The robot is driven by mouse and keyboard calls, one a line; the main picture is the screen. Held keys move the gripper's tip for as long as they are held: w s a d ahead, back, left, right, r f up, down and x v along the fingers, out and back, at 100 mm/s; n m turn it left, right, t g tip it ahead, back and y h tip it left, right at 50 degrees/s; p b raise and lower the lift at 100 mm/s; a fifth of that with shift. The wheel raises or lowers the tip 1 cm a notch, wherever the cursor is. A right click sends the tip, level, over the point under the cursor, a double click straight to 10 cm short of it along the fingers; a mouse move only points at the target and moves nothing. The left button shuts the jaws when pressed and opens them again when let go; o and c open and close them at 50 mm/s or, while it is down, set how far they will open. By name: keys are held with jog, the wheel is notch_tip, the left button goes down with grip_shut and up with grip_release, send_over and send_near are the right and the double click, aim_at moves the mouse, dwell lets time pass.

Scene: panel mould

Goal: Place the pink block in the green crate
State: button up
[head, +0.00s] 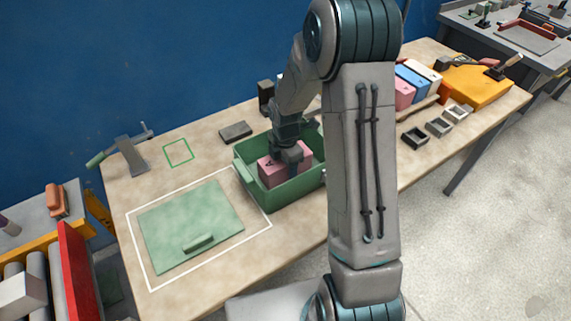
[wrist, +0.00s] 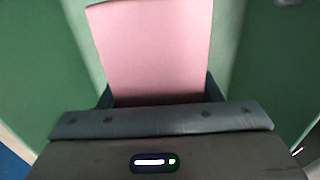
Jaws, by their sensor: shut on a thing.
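The pink block (head: 272,174) is inside the green crate (head: 270,201), between its walls. My gripper (head: 289,157) reaches down into the crate from above and is shut on the block. In the wrist view the pink block (wrist: 155,50) fills the middle between my fingers (wrist: 158,100), with the green crate (wrist: 265,60) on both sides. I cannot tell whether the block touches the crate floor. My arm hides the right end of the crate in the head view.
A green panel (head: 190,222) with a handle lies left of the crate inside a white outline. A clamp-like tool (head: 130,154) and a dark block (head: 235,132) stand behind. More coloured blocks (head: 411,82), an orange piece (head: 476,87) and small grey moulds (head: 438,127) are at the right.

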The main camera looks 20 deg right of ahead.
jog(key=shift+f, duration=0.1)
jog(key=o, duration=1.4)
jog(key=shift+o, duration=0.2)
notch_tip(320, 180, up, 12)
jog(key=shift+f, duration=0.1)
jog(key=shift+s+r, duration=0.1)
jog(key=shift+r, duration=0.2)
jog(key=s+r+m+t, duration=0.1)
jog(key=s+r+m, duration=0.4)
jog(key=s+m, duration=0.5)
jog(key=s+r+m+t, duration=0.2)
jog(key=s+r+m, duration=0.2)
jog(key=s+m, duration=0.7)
jog(key=shift+r+m, duration=0.3)
jog(key=shift+r, duration=0.05)
